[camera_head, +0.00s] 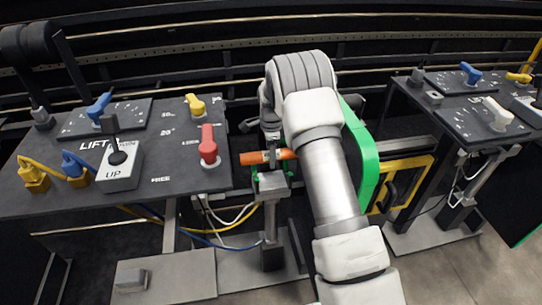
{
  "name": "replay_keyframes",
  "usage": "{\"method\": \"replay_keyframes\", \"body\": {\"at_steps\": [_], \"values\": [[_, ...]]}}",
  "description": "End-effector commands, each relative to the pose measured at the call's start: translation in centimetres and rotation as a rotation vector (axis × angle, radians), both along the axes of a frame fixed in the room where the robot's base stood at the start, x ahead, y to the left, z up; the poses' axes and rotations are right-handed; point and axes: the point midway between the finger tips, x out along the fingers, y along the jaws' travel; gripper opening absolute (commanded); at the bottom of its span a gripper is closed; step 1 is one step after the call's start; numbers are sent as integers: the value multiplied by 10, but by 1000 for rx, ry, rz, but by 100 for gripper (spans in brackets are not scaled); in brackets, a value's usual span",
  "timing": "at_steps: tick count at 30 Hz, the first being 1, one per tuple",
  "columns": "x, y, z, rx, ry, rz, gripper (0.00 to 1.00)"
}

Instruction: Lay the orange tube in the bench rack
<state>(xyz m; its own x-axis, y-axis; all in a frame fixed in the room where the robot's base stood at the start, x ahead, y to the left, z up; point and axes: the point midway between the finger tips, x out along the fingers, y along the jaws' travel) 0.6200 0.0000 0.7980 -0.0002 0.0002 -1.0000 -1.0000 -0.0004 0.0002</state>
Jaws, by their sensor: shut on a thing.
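The orange tube (252,158) lies roughly level across the picture, to the right of the dark left-hand bench. My gripper (271,157) is shut on the tube near its middle, with orange showing on both sides of the jaws. My white arm reaches in from the lower right and hides part of the area behind. A small grey stand (272,184) on a post is just below the tube. I cannot tell whether the tube touches it, or whether this stand is the bench rack.
The left bench (150,185) holds a red lever (208,146), yellow and blue valves and an UP switch box (120,166). A second panel bench (465,120) stands at the right. A yellow frame (407,180) stands right of my arm. Cables hang below the left bench.

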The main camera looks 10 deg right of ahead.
Motion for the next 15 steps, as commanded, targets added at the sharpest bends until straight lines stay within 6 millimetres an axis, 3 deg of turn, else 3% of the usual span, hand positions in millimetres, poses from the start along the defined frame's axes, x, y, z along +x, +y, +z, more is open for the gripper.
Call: {"method": "replay_keyframes", "body": {"at_steps": [5, 15], "values": [[-10, 0, 1, 0, 0, 0, 0], [-59, 0, 3, -1, 0, -1, 0]]}}
